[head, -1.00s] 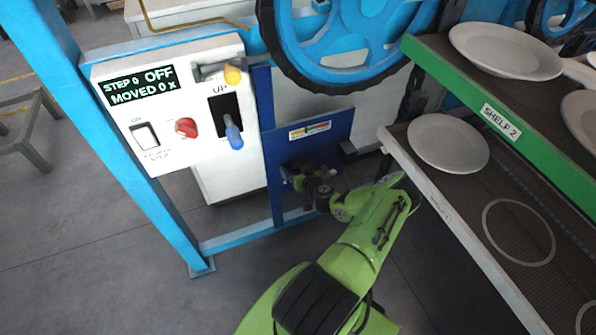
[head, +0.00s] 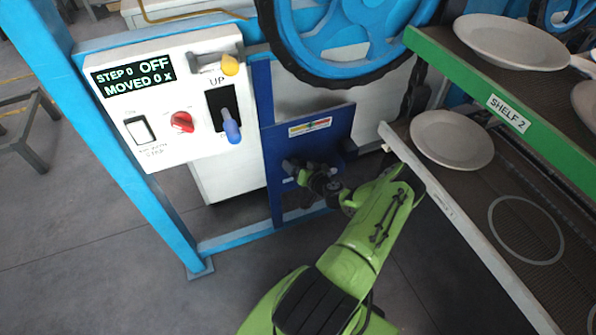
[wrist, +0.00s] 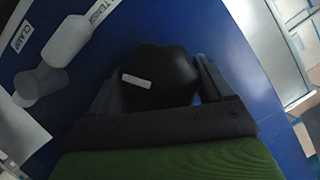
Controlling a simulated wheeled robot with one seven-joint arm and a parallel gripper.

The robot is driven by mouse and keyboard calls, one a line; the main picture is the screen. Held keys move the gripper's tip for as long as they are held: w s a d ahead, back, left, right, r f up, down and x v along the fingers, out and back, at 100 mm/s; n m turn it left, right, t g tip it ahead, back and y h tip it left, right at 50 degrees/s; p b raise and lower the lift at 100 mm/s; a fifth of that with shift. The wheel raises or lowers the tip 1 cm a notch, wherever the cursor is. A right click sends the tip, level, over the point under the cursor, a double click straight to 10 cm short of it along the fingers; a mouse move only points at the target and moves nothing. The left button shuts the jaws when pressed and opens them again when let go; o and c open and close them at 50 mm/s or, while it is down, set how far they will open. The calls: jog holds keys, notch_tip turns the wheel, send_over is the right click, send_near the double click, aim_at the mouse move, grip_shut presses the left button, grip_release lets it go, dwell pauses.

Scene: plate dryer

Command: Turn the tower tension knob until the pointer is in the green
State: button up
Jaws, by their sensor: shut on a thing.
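The tower tension knob (wrist: 160,78) is black and lobed, with a white index mark on its face, in the wrist view. My gripper (wrist: 155,92) is shut on it, one dark finger on each side. In the head view my gripper (head: 291,168) is at the blue plate (head: 345,122), below the gauge strip, and largely hides the knob. The gauge (head: 310,126) is a small white strip with red, yellow and green bands. Its pointer is too small to make out.
A grey-white clamp handle (wrist: 66,40) is beside the knob, near a CLAMP label (wrist: 22,36). The control panel (head: 170,100) reads OFF, STEP 0, MOVED 0. A large blue wheel (head: 350,42) is above. Shelves with plates (head: 452,139) stand close on the right of my arm.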

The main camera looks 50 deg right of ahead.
dwell(0.3)
jog(key=o, duration=0.9)
jog(key=shift+o, duration=0.2)
jog(key=p+v, duration=0.4)
jog(key=v, duration=1.1)
jog(key=shift+s, duration=0.4)
